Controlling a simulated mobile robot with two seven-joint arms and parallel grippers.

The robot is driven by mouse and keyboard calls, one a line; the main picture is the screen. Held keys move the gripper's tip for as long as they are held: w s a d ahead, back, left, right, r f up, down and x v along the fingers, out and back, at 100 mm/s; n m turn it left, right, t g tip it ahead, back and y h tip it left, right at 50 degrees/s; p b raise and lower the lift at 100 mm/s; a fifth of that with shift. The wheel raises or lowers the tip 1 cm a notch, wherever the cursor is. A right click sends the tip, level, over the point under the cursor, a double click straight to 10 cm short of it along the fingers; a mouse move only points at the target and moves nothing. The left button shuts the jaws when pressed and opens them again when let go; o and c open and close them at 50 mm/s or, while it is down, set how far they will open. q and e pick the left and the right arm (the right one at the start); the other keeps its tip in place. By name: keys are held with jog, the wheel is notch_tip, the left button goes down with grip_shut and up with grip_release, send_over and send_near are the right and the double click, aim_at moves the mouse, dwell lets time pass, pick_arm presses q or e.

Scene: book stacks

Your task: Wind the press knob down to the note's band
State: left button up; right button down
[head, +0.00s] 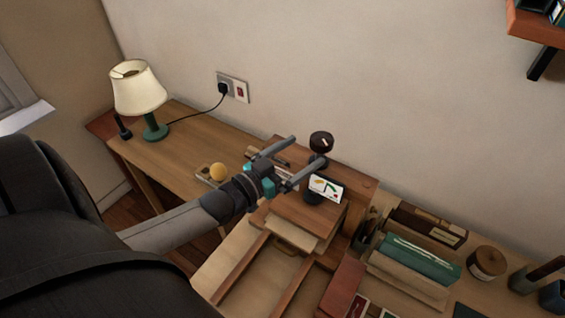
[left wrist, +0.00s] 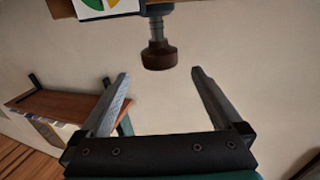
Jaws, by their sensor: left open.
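The press knob (head: 321,142) is a dark round cap with a small pale mark, standing above the wooden press (head: 298,212). In the left wrist view the knob (left wrist: 160,56) is dark brown on a grey stem. A white note (head: 327,187) with green, yellow and red marks stands below the knob; its edge shows in the left wrist view (left wrist: 105,8). My left gripper (head: 310,150) is open and empty. The knob lies just beyond its fingertips, roughly centred between them, with no contact seen. The right gripper is not in view.
The wall is close behind the press. A shelf (head: 540,22) juts out top right.

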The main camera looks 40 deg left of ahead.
pick_arm(q)
jog(key=shift+v, duration=2.4)
